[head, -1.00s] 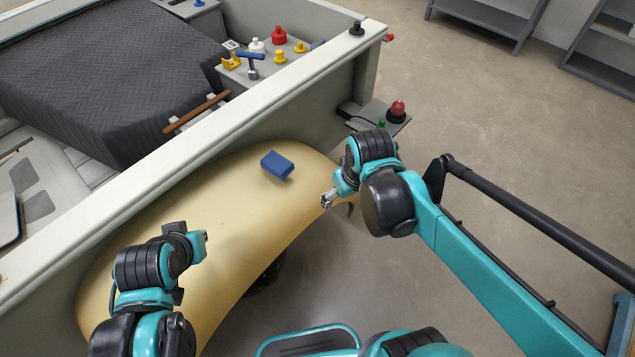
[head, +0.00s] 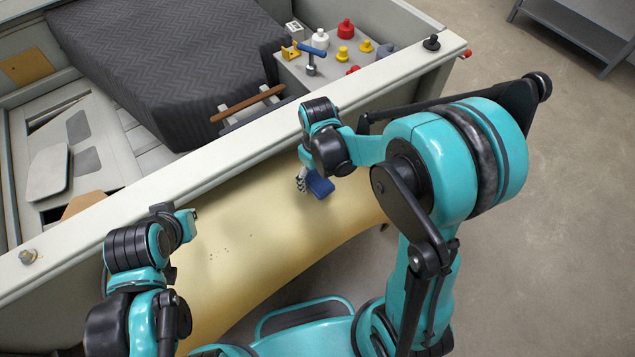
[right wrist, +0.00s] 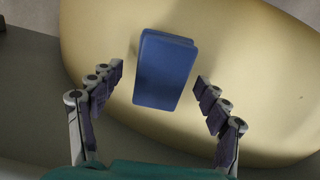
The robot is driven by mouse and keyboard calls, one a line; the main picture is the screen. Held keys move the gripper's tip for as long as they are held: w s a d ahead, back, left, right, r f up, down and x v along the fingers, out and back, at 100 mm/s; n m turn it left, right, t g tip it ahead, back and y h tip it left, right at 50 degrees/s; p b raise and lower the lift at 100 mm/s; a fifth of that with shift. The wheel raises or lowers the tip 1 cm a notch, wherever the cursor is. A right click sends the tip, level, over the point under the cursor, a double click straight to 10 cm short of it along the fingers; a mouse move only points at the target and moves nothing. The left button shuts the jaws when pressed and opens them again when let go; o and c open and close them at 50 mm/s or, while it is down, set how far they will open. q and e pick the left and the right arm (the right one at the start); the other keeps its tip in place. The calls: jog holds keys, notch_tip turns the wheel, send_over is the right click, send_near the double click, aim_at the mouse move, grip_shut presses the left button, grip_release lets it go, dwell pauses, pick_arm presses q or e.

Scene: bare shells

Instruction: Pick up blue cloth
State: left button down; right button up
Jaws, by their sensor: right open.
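The blue cloth (head: 320,184) is a small, folded, block-like piece lying on the curved yellow shell. In the right wrist view the cloth (right wrist: 165,69) lies ahead of my right gripper (right wrist: 160,82), centred between the two spread fingers and touching neither. In the head view my right gripper (head: 301,180) is open, just left of the cloth, and the wrist above it hides part of the surroundings. My left arm's end (head: 186,226) hangs over the left part of the shell; its fingers are not clearly visible.
The yellow shell (head: 230,250) curves below a long pale wall (head: 200,160). Beyond the wall are a dark ribbed seat (head: 170,60) and a tray (head: 330,78) with red, white and yellow knobs. Open floor (head: 560,220) lies to the right.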

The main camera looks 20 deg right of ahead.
jog(key=shift+f, duration=0.4)
jog(key=shift+s, duration=0.1)
jog(key=c, duration=1.1)
jog(key=shift+c, duration=0.3)
jog(key=shift+r, duration=0.1)
